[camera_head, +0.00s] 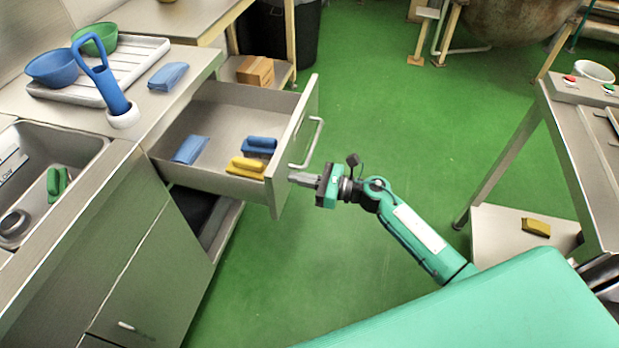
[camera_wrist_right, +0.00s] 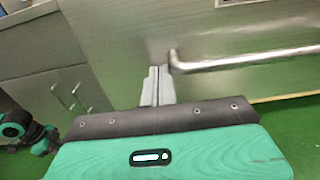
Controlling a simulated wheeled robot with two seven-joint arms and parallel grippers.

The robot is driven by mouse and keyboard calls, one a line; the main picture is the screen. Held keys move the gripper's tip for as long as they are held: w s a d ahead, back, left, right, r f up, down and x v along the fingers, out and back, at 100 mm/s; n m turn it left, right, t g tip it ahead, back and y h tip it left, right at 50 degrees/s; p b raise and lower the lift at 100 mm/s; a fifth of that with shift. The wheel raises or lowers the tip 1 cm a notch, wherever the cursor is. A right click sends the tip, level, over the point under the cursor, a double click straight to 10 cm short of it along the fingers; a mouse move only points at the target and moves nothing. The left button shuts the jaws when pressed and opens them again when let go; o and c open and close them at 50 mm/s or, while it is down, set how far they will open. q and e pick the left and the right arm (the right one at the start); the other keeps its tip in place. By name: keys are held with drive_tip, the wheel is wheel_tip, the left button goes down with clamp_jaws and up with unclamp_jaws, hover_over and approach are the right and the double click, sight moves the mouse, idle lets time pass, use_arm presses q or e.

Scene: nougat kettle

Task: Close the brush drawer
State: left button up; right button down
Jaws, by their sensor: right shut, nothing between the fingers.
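The brush drawer (camera_head: 213,120) is pulled well out of the steel counter in the head view. It holds a yellow brush (camera_head: 246,167), a blue brush (camera_head: 261,146) and a folded blue cloth (camera_head: 190,149). Its front panel carries a bar handle (camera_head: 314,146), which also shows in the right wrist view (camera_wrist_right: 240,60). My right gripper (camera_head: 293,179) is shut and empty, just outside the drawer front near the handle's lower end. In the wrist view its fingertips (camera_wrist_right: 154,72) are close beside that handle end; I cannot tell whether they touch.
A sink (camera_head: 88,149) is at left, with a drying rack (camera_head: 140,60) and bowls behind it. Below the drawer, a dark opening (camera_head: 190,212) shows in the counter. A steel table (camera_head: 570,130) stands at right. The green floor (camera_head: 400,120) between is clear.

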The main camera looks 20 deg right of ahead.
sight(241, 171)
drive_tip(key=shift+w+a, duration=0.1)
drive_tip(key=shift+a, duration=0.05)
